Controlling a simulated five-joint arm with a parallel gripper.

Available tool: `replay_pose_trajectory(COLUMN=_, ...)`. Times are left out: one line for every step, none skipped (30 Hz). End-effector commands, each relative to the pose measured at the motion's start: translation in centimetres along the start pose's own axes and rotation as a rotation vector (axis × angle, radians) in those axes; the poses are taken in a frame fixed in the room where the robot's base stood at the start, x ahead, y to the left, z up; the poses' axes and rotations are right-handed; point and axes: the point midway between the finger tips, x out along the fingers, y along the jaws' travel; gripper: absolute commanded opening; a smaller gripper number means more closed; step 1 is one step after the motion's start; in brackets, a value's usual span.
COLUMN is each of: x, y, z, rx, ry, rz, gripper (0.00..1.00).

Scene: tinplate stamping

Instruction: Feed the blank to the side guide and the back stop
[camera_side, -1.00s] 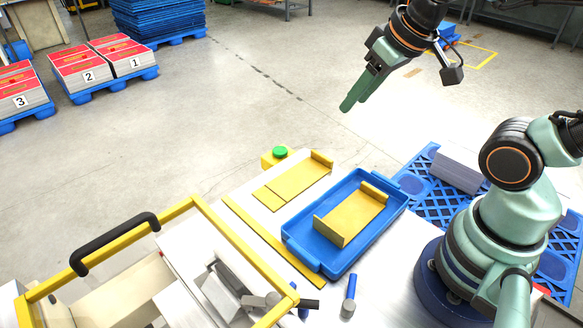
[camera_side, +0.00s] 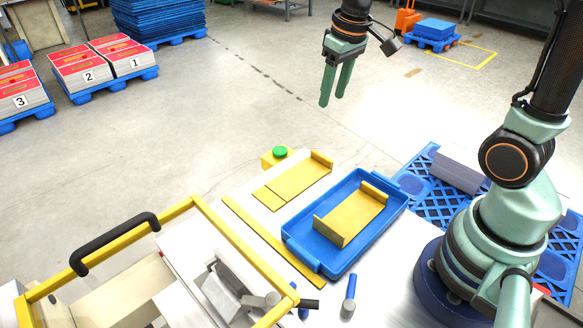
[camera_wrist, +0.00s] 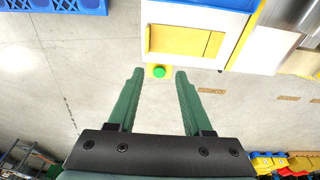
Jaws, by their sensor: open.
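My gripper (camera_side: 332,100) is open and empty, with its fingers pointing down, high up and apart from the work table. A flat yellow piece (camera_side: 291,185) lies on the white table, with a seam across it and an upright yellow tab (camera_side: 322,160) at its far end. A long flat yellow strip (camera_side: 257,233) runs beside it. A yellow piece with two upturned ends (camera_side: 350,218) sits in a blue tray (camera_side: 297,243). I cannot tell which yellow piece is the blank. The wrist view shows both open fingers and the flat yellow piece (camera_wrist: 185,42) beyond them.
A green button on a yellow box (camera_side: 280,153) stands at the table's far edge. A yellow frame with a black handle (camera_side: 115,243) stands front left. A grey stack (camera_side: 458,168) lies on a blue pallet at right.

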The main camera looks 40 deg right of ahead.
Motion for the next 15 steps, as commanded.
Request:
replay_pose_trajectory(x=1.3, y=0.6, z=-0.6, rx=0.003, ry=-0.036, rz=-0.002, gripper=0.50)
replay_pose_trajectory(x=2.0, y=0.9, z=-1.0, rx=0.003, ry=-0.052, rz=-0.003, gripper=0.50)
replay_pose_trajectory(x=2.9, y=1.3, z=-1.4, rx=0.002, ry=-0.075, rz=-0.005, gripper=0.50)
replay_pose_trajectory(x=3.5, y=1.6, z=-1.7, rx=0.002, ry=-0.090, rz=-0.006, gripper=0.50)
replay_pose_trajectory(x=4.2, y=1.8, z=-1.9, rx=0.002, ry=-0.104, rz=-0.008, gripper=0.50)
replay_pose_trajectory(x=5.1, y=2.2, z=-2.2, rx=0.003, ry=-0.124, rz=-0.010, gripper=0.50)
replay_pose_trajectory(x=5.7, y=2.4, z=-2.4, rx=0.002, ry=-0.137, rz=-0.012, gripper=0.50)
replay_pose_trajectory(x=6.3, y=2.7, z=-2.5, rx=0.002, ry=-0.149, rz=-0.014, gripper=0.50)
replay_pose_trajectory(x=6.9, y=2.9, z=-2.7, rx=0.001, ry=-0.162, rz=-0.016, gripper=0.50)
replay_pose_trajectory(x=7.4, y=3.0, z=-2.7, rx=0.001, ry=-0.171, rz=-0.018, gripper=0.50)
replay_pose_trajectory(x=7.7, y=3.2, z=-2.8, rx=0.001, ry=-0.177, rz=-0.019, gripper=0.50)
replay_pose_trajectory(x=8.2, y=3.4, z=-2.9, rx=0.001, ry=-0.186, rz=-0.020, gripper=0.50)
replay_pose_trajectory(x=8.4, y=3.4, z=-2.9, rx=0.001, ry=-0.190, rz=-0.021, gripper=0.50)
replay_pose_trajectory(x=8.6, y=3.5, z=-3.0, rx=0.001, ry=-0.194, rz=-0.022, gripper=0.50)
replay_pose_trajectory(x=8.9, y=3.6, z=-3.0, rx=0.001, ry=-0.197, rz=-0.022, gripper=0.50)
